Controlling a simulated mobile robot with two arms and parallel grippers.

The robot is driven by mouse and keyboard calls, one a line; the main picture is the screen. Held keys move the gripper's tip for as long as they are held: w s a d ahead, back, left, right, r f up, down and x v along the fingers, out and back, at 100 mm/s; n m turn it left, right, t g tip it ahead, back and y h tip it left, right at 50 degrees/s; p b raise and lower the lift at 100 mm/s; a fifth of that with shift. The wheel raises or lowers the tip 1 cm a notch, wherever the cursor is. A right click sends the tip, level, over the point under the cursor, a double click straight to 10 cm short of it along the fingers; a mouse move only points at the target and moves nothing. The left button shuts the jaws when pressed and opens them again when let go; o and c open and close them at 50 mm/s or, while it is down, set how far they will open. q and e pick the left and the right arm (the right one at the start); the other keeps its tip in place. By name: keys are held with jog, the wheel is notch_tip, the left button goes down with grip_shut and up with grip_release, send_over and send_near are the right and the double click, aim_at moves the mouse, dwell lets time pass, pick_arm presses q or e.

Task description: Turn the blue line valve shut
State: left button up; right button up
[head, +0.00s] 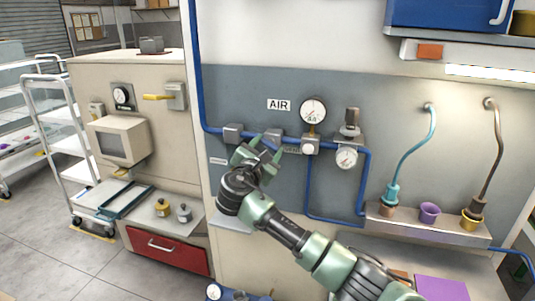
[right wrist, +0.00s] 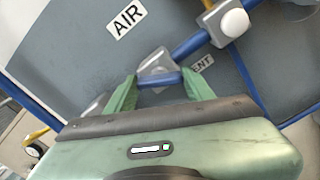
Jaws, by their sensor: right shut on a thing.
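The blue line valve (head: 273,135) is a grey block on the blue air pipe, below the AIR sign; my right gripper partly covers it in the head view. In the right wrist view the valve's grey body (right wrist: 157,64) shows just beyond the fingertips. Its short blue handle (right wrist: 160,81) spans the gap between the two green fingers. My right gripper (head: 267,146) is shut on this handle, one finger at each end; it also shows in the right wrist view (right wrist: 160,84). The handle lies at a slant to the pipe. My left gripper is out of view.
The blue pipe (head: 195,70) runs down and along the grey wall. Another grey block (head: 232,133) sits left of the valve. A round gauge (head: 312,110) and a regulator gauge (head: 346,157) stand close on the right. A shelf with cups (head: 429,213) is farther right.

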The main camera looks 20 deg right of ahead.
jog(key=shift+f+m+b, duration=0.15)
jog(key=shift+m+b, duration=4.1)
jog(key=shift+m, duration=1.75)
jog(key=o, duration=1.4)
